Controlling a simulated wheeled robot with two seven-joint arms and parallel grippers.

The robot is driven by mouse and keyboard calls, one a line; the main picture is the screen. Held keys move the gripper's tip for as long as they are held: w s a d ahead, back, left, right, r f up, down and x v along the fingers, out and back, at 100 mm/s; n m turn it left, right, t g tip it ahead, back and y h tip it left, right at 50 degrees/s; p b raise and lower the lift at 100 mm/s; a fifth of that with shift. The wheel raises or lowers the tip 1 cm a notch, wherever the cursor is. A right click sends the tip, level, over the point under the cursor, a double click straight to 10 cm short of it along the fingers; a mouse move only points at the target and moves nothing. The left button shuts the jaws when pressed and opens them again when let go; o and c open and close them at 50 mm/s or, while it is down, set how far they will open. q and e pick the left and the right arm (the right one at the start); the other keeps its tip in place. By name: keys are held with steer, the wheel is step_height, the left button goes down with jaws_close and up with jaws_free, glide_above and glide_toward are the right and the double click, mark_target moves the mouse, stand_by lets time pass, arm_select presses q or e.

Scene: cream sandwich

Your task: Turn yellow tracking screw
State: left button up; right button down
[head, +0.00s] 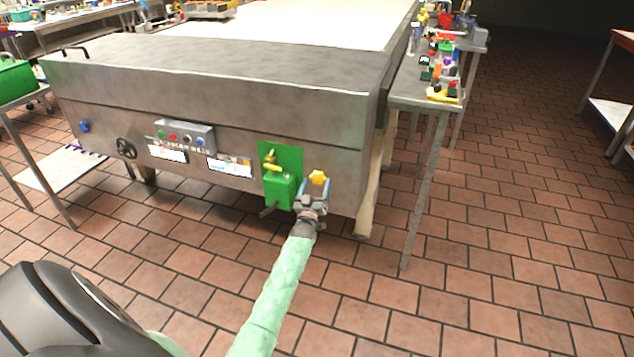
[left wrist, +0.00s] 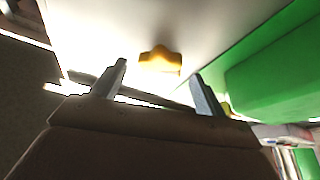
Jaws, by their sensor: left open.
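The yellow tracking screw (head: 319,177) is a star-shaped knob on the front panel of the grey metal machine (head: 220,75), near its lower right corner. My left gripper (head: 316,188) is open in front of the screw, with its two fingers pointing at the panel. In the left wrist view the screw (left wrist: 160,60) shows ahead of the fingers and between them. A gap shows between the screw and each finger (left wrist: 157,85), and nothing is held. My right gripper is not in view.
A green box and plate (head: 281,180) with a brass-coloured fitting (head: 270,160) sit just left of the screw. A control box with buttons (head: 186,135) and a black handwheel (head: 126,148) are farther left. A side table (head: 425,95) with several small items stands at right.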

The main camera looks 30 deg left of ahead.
arm_select(q)
steer(key=shift+x, duration=1.05)
steer(key=c, duration=1)
steer(key=shift+f+m+h, duration=0.1)
steer(key=shift+m+h, duration=0.2)
steer(key=shift+m, duration=0.3)
